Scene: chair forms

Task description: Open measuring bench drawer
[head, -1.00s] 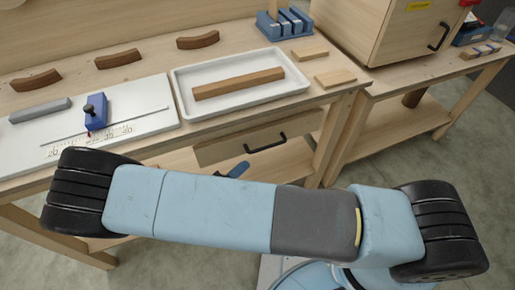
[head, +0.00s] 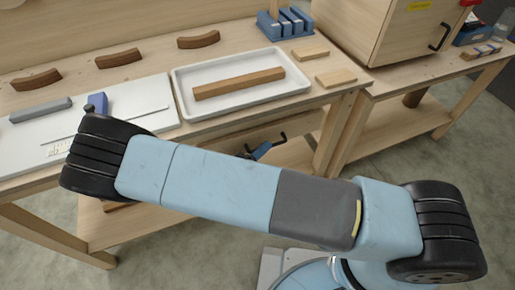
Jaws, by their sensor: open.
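The measuring bench (head: 350,98) has a wooden drawer (head: 301,126) under its top, with a dark bar handle (head: 283,137). The drawer front looks flush under the bench, and my arm covers its lower left part. My gripper (head: 263,149) shows only as small blue and dark finger parts above my forearm. It is open, at the left part of the handle. I cannot tell whether the handle lies between the fingers or whether they touch it.
On the bench stand a white tray (head: 180,99) with a wooden bar (head: 238,83), a white measuring board (head: 150,92) and several curved wooden pieces. A cabinet (head: 390,30) stands on the right bench. A lower shelf (head: 290,155) lies under the drawer.

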